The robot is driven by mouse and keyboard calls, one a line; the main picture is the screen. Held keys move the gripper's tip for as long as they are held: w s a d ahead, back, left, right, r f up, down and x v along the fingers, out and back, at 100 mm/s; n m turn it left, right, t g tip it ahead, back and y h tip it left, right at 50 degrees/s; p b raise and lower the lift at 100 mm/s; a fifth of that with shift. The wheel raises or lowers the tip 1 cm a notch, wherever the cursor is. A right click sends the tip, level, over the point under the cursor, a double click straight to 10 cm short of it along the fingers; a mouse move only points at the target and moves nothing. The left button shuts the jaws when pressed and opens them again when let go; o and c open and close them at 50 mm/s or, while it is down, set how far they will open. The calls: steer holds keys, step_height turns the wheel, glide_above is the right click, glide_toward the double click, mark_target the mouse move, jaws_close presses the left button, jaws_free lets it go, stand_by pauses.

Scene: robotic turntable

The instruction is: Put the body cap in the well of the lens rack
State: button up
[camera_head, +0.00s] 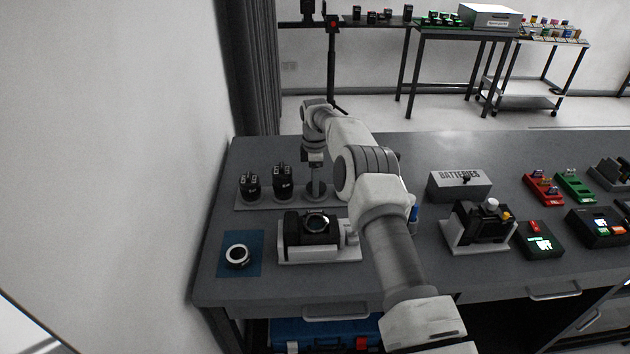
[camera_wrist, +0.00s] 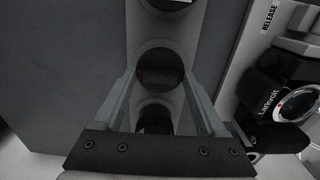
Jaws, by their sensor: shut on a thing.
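My gripper (camera_head: 316,186) points straight down over the right part of the lens rack (camera_head: 265,206). In the wrist view its two fingers (camera_wrist: 160,78) close on either side of a dark round disc with a small red dot, the body cap (camera_wrist: 161,66). The cap is level with the light grey rack strip; I cannot tell whether it rests in the well or hangs just above it. Two upright black lenses, a left one (camera_head: 250,184) and a right one (camera_head: 282,182), stand on the rack left of my gripper.
A black camera (camera_head: 297,229) with an open lens mount sits on a white cradle in front of the rack. A silver-black ring (camera_head: 237,256) lies on a blue mat (camera_head: 224,268). The battery box (camera_head: 447,187) and other devices stand to the right.

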steer(key=shift+f+b, duration=0.5)
steer(key=shift+f, duration=0.4)
steer(key=o, duration=1.2)
steer(key=shift+o, duration=0.2)
step_height(320, 180, up, 18)
steer(key=p, duration=0.3)
steer(key=shift+f+p, duration=0.25)
steer(key=shift+p, duration=0.15)
